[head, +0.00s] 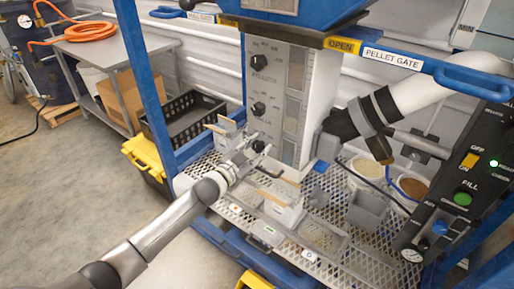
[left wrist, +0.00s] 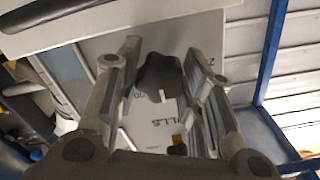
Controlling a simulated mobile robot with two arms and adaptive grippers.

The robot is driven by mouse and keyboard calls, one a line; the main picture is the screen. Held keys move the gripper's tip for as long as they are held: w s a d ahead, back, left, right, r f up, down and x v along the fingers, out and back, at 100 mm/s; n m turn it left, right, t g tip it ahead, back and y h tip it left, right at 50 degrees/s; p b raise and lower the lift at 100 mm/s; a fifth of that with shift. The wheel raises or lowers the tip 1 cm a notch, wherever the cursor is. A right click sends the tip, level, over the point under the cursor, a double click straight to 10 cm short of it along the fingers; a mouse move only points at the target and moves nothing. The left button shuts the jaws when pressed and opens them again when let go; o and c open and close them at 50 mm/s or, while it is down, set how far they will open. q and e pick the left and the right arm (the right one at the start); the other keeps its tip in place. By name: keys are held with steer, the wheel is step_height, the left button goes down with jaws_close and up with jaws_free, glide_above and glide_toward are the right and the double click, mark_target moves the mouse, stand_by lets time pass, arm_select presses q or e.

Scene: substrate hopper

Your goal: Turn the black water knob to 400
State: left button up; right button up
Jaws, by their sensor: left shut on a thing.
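The panel (head: 282,85) on the hopper's front carries three black knobs in a column. The upper knob (head: 260,61) has the label PELLETS below it. The middle knob (head: 258,108) is clear of my arm. My left gripper (head: 255,147) is at the lowest knob (head: 258,146), its fingers partly covering it. In the left wrist view a black lobed knob (left wrist: 160,76) with a white mark lies between the fingers of my left gripper (left wrist: 165,85), which is shut on it. The scale numbers are too small to read. My right arm shows at right, but I cannot make out its fingers.
A perforated metal shelf (head: 235,205) below the panel holds small containers. A blue bar (head: 420,65) with a PELLET GATE label crosses the upper right. A black control box (head: 465,175) stands at right. A black crate (head: 188,118) stands behind the left post.

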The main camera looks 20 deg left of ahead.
arm_select(q)
steer(key=o, duration=1)
steer(key=shift+o, duration=0.2)
steer(key=v, duration=1.2)
steer(key=s+a+f+n+g+y, duration=0.2)
steer(key=a+f, duration=0.1)
steer(key=f, duration=0.8)
steer(key=s+a+f+n+g+y, duration=0.2)
steer(key=s+a+f, duration=0.1)
steer(key=f, duration=0.8)
steer(key=s+f+n+g+y, duration=0.1)
steer(key=s+f+g, duration=0.1)
steer(key=s+f, duration=0.45)
steer(key=s+f+g+y, duration=0.15)
steer(key=s+f, duration=0.25)
steer(key=f, duration=0.5)
steer(key=s+d+f+g, duration=0.2)
steer(key=s+f, duration=0.4)
steer(key=s, duration=0.5)
steer(key=s+d+f+n+g, duration=0.1)
steer(key=s+f, duration=0.5)
steer(key=s, duration=0.6)
steer(key=s+d+f+g, duration=0.3)
steer(key=s+f+g, duration=0.2)
steer(key=s, duration=0.6)
steer(key=shift+s+f, duration=0.25)
steer(key=shift+f, duration=0.15)
